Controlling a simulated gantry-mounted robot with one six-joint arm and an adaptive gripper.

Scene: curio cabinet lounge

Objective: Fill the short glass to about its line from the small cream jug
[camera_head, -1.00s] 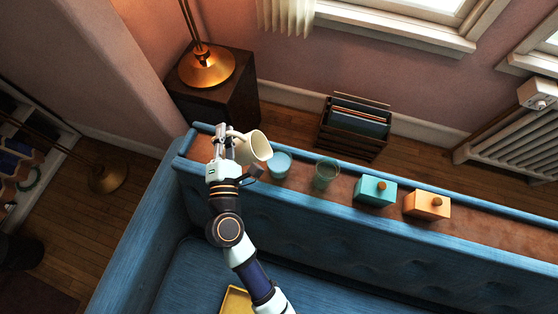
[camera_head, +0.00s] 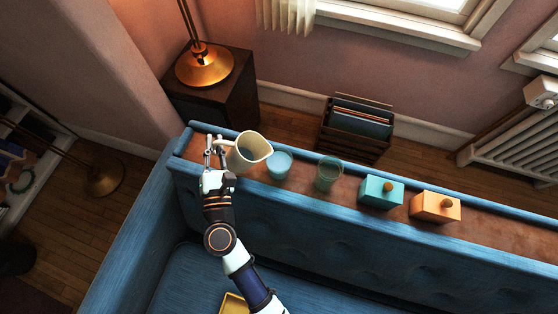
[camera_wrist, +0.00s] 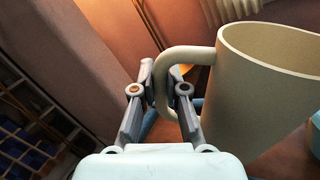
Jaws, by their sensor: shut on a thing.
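The cream jug (camera_head: 248,155) is nearly upright over the left end of the wooden ledge, its spout to the right; dark bluish liquid shows inside. I cannot tell whether its base touches the ledge. My gripper (camera_head: 215,143) is shut on its handle, left of its body. The wrist view shows the handle (camera_wrist: 171,62) at my fingertips (camera_wrist: 161,85) and the jug (camera_wrist: 262,95) at right. A short light-blue glass (camera_head: 279,168) stands just right of the jug, apart from the spout. Its level and line are too small to read.
A taller greenish glass (camera_head: 327,175) stands right of the short one. The ledge (camera_head: 480,224) runs along the blue sofa's back. A brass lamp (camera_head: 204,66) stands behind.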

